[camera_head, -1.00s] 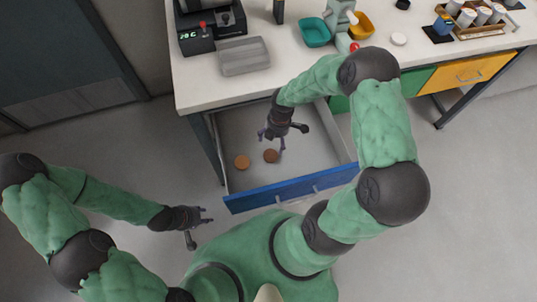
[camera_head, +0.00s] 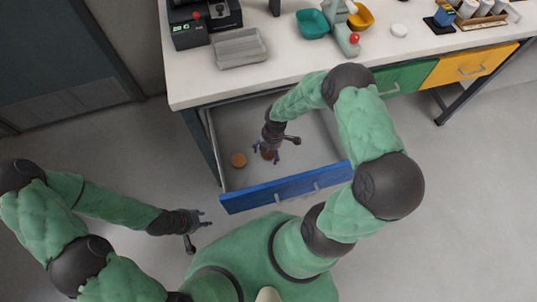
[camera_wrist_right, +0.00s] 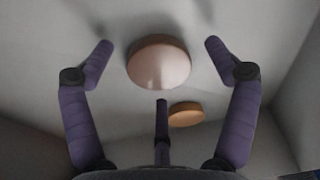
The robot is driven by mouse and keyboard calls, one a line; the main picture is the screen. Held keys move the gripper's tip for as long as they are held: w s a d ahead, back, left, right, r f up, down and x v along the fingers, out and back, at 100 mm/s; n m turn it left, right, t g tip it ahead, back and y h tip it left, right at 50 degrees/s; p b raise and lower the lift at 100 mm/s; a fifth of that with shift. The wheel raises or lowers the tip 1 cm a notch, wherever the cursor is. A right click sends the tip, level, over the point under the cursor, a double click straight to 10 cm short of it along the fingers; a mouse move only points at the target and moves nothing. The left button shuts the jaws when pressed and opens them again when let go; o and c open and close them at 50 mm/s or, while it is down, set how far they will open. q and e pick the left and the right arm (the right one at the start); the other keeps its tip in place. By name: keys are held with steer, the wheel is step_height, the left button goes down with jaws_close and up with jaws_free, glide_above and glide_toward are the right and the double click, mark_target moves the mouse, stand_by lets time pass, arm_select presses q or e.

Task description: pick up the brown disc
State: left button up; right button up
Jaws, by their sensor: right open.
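The brown disc (camera_head: 268,155) lies on the floor of the open drawer (camera_head: 232,182), partly hidden by my right gripper (camera_head: 266,153) in the head view. In the right wrist view, the disc (camera_wrist_right: 159,62) looks pinkish-brown and sits between the spread fingers of my right gripper (camera_wrist_right: 158,45), with a gap on both sides. My right gripper is open and empty, pointing down over the disc. My left gripper (camera_head: 204,218) is open and empty, outside the drawer at the lower left.
An orange-tan disc (camera_head: 238,160) lies left of the brown one; it also shows in the wrist view (camera_wrist_right: 186,114). The drawer's blue front (camera_head: 288,187) and its side walls surround the discs. The white counter (camera_head: 285,72) is behind, holding a grey tray (camera_head: 240,48) and teal bowl (camera_head: 312,23).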

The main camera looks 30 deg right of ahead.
steer(key=c, duration=1.3)
steer(key=shift+o, duration=0.2)
